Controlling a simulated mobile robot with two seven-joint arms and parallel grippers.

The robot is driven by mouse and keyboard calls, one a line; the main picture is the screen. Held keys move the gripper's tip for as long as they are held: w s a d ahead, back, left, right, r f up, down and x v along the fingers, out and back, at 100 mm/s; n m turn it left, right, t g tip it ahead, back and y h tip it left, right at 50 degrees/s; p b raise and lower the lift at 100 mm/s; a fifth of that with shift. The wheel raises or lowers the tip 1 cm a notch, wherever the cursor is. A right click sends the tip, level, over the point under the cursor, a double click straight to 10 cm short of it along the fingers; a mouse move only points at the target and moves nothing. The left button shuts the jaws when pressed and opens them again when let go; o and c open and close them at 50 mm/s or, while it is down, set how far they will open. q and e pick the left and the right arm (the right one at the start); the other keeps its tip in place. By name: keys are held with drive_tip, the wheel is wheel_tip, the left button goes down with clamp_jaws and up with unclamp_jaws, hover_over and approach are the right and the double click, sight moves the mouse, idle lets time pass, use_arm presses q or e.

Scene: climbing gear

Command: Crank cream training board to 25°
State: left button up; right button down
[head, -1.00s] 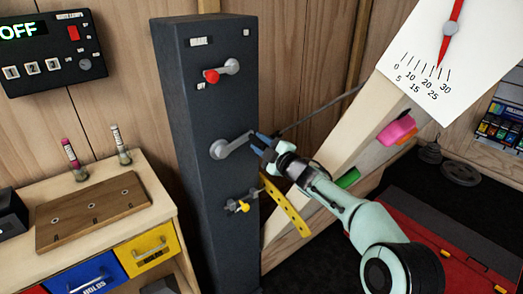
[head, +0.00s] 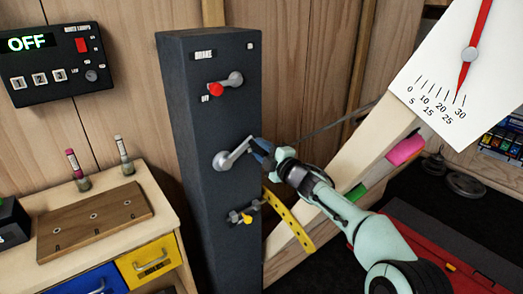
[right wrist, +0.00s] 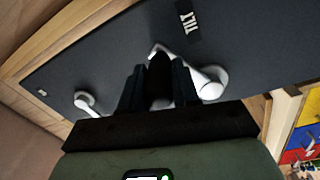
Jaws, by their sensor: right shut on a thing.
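The cream training board (head: 352,172) leans at a slant right of the dark post. Its white angle dial (head: 440,70) has a red needle (head: 479,30) whose tip is close to the 25 mark; I cannot read it exactly. The grey tilt crank (head: 231,156) is the middle control on the post, its arm pointing right and slightly up. My right gripper (head: 262,151) is shut on the crank's outer end. In the right wrist view the fingers (right wrist: 160,85) flank the dark grip, below the TILT label (right wrist: 188,18), and partly hide the crank. My left gripper is out of view.
The dark post (head: 207,120) also carries a red-tipped brake lever (head: 222,87) above and a yellow-knobbed control (head: 244,215) below. A yellow perforated strip (head: 292,225) hangs below my right forearm. A bench with a wooden block (head: 95,222) stands left. A red case (head: 440,245) lies right.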

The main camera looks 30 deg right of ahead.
drive_tip(key=c, duration=1)
unclamp_jaws()
drive_tip(key=shift+d+r, duration=0.15)
drive_tip(key=shift+r, duration=0.15)
drive_tip(key=shift+o, duration=0.9)
drive_tip(key=shift+s, duration=0.1)
drive_tip(key=shift+f, duration=0.2)
drive_tip(key=s+d+b, duration=0.1)
drive_tip(key=s, duration=1.2)
drive_tip(key=shift+s+f, duration=0.15)
drive_tip(key=shift+f, duration=0.1)
